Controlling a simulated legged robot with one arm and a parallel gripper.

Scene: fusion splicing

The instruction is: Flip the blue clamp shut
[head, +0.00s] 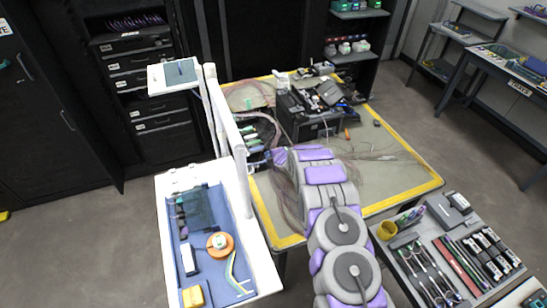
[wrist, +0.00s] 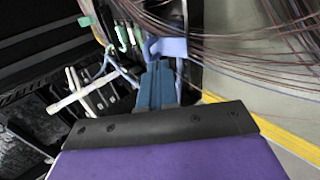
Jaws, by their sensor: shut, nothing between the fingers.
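The blue clamp (wrist: 168,47) shows in the wrist view as a light blue, angled piece just beyond my fingertips. It looks raised, and I cannot tell whether my fingers touch it. My gripper (wrist: 157,68) is shut, its blue-grey fingers together with nothing between them. In the head view my gripper (head: 262,158) reaches to the left side of the work table, beside a dark rack. The clamp cannot be made out clearly there, and my arm covers part of that area.
Green clamps (head: 251,136) sit on the rack beside my gripper. Thin loose fibres (wrist: 245,45) run close by on the right in the wrist view. A black splicing machine (head: 310,115) stands behind. A white upright panel (head: 232,140) borders the left. The table's (head: 400,170) right part is mostly clear.

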